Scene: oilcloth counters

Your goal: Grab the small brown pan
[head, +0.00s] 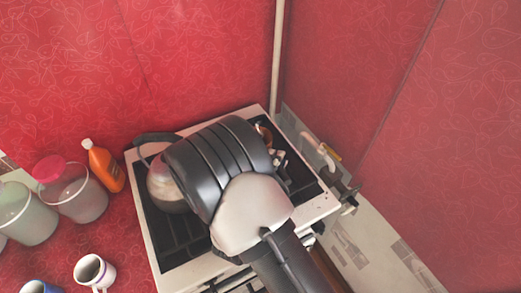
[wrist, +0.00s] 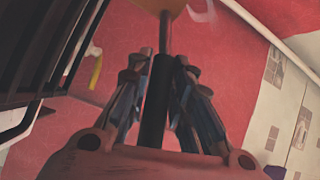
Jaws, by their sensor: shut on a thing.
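The small brown pan (wrist: 160,6) shows at the top edge of the wrist view, mostly cut off. Its dark handle runs down between the two fingers of my gripper (wrist: 160,68). My gripper is shut on this handle. In the head view, a small brown part of the pan (head: 263,132) shows just beyond my arm, over the back right of the stove. My arm hides most of it, and my gripper (head: 281,160) shows only in part. I cannot tell whether the pan touches the stove.
A white stove (head: 152,243) with dark grates stands in the corner against red patterned walls. A kettle (head: 163,188) stands on its left side. An orange bottle (head: 104,166), lidded jar (head: 80,196) and mug (head: 94,271) stand left. A pipe with a tap (head: 326,157) is close on the right.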

